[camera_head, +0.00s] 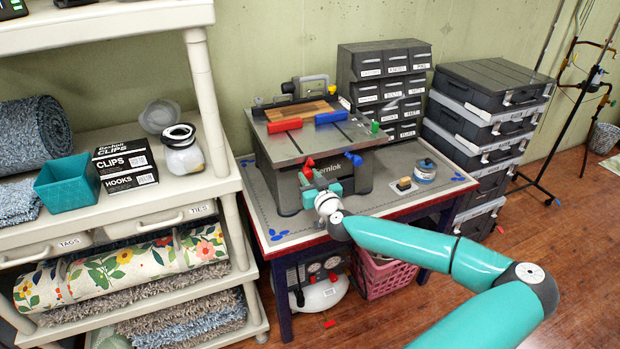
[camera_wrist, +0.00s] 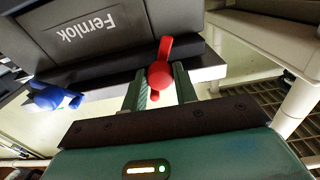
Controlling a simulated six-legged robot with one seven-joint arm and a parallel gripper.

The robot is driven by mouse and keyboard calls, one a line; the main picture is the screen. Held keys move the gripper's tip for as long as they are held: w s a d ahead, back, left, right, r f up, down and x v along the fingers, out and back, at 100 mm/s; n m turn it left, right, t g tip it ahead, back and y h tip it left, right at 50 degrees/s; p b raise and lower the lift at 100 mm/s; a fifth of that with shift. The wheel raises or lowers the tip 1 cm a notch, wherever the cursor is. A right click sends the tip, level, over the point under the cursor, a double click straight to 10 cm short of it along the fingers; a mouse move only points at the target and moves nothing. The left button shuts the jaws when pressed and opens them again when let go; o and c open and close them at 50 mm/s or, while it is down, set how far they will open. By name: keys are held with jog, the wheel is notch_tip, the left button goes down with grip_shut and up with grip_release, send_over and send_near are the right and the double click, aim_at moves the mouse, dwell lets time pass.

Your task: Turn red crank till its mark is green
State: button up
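The red crank (camera_head: 307,168) is on the front of a grey bench machine (camera_head: 345,185) labelled "Fernlok". In the wrist view the crank (camera_wrist: 160,76) has a round red part between my fingertips and an arm pointing up. My gripper (camera_head: 314,185) is at the crank, from the front. In the wrist view its two fingers (camera_wrist: 161,83) stand on either side of the red part, close to it. Whether they press on it I cannot tell. I can make out no colour mark on the crank.
A blue knob (camera_wrist: 50,98) is beside the crank on the machine. Red (camera_head: 285,126) and blue (camera_head: 331,117) blocks and a wooden board (camera_head: 300,111) lie on its top. A tin (camera_head: 425,171) and a brush (camera_head: 404,185) stand right. A shelf (camera_head: 225,187) is at left.

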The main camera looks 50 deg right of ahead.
jog(key=shift+m, duration=0.3)
jog(key=m, duration=0.4)
jog(key=shift+m, duration=0.3)
jog(key=m, duration=0.4)
jog(key=shift+m, duration=0.3)
jog(key=m, duration=0.5)
jog(key=shift+a, duration=0.1)
jog(key=m, duration=0.4)
jog(key=shift+m, duration=0.4)
jog(key=shift+w, duration=0.1)
jog(key=o, duration=1)
jog(key=shift+c, duration=0.2)
